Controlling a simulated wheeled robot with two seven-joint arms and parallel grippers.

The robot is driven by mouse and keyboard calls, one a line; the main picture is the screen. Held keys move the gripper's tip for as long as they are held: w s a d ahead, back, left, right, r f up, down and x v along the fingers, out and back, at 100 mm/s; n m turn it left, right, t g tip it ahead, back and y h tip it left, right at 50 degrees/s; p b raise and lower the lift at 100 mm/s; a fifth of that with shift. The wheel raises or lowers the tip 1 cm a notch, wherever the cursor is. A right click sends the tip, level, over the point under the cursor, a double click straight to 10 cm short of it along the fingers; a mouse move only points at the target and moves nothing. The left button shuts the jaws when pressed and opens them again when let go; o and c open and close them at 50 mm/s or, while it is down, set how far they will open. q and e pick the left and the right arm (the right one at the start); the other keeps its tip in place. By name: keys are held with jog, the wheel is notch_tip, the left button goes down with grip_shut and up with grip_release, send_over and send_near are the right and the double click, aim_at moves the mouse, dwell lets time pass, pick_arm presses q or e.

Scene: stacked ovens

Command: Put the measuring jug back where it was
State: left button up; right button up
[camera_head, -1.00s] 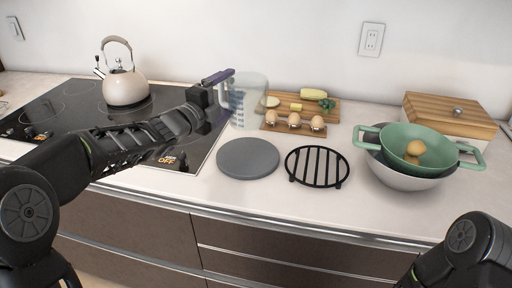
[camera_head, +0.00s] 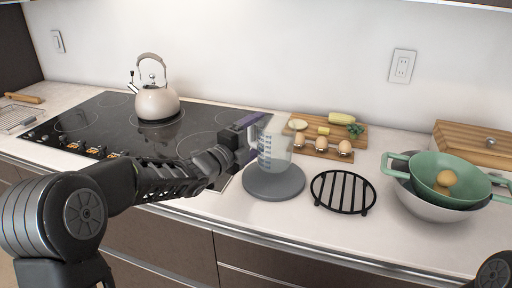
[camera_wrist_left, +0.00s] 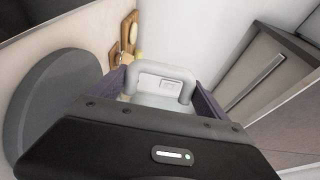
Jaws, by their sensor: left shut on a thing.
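The clear measuring jug (camera_head: 273,150), with dark markings on its side, looks upright. My left gripper (camera_head: 252,138) is shut on its handle side. In the head view the jug overlaps the back of a round grey disc (camera_head: 276,187); I cannot tell whether it touches it. In the left wrist view the jug's pale handle (camera_wrist_left: 162,72) shows between the purple fingers of the left gripper (camera_wrist_left: 160,88), and the disc (camera_wrist_left: 50,105) lies to the left. My right gripper is out of view.
A black round trivet (camera_head: 343,190) lies right of the disc. A wooden egg holder (camera_head: 320,150) and chopping board (camera_head: 359,143) lie behind. The hob (camera_head: 110,118) with a kettle (camera_head: 157,102) is left; a green colander (camera_head: 440,178) in a bowl is right.

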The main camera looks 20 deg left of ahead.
aim_at(254, 147)
pick_arm(q)
jog(key=shift+f, duration=1.85)
jog(key=shift+f, duration=0.15)
jog(key=o, duration=1.9)
